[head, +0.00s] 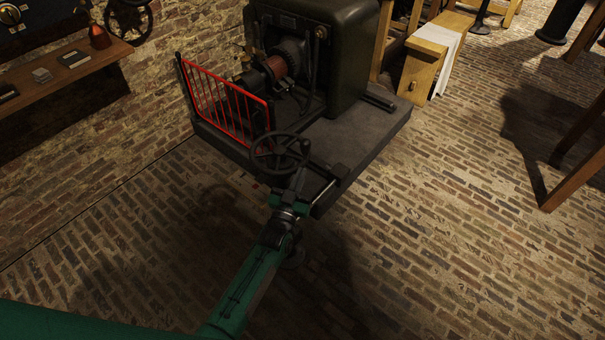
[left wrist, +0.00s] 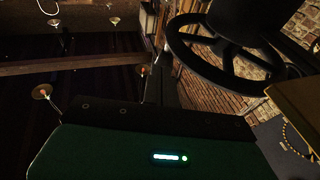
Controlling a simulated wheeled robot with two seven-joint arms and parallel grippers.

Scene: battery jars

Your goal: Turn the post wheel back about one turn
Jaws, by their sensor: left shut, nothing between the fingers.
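The post wheel (head: 280,153) is a dark spoked handwheel at the front corner of the machine's plinth. My left gripper (head: 299,180) is at the wheel's near right side, its fingers shut with nothing between them. In the head view the fingers overlap the wheel's lower right rim; I cannot tell whether they touch it. In the left wrist view the wheel (left wrist: 182,45) shows large at the top right, beside the dark finger part of my gripper. The fingertips are hard to make out there. My right gripper is not in view.
A dark machine (head: 340,60) stands on a grey plinth (head: 375,135) behind the wheel. A red railing (head: 228,97) is left of the wheel. A wooden shelf (head: 70,75) is on the left brick wall. A wooden bench (head: 424,62) stands behind right. The brick floor at right is open.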

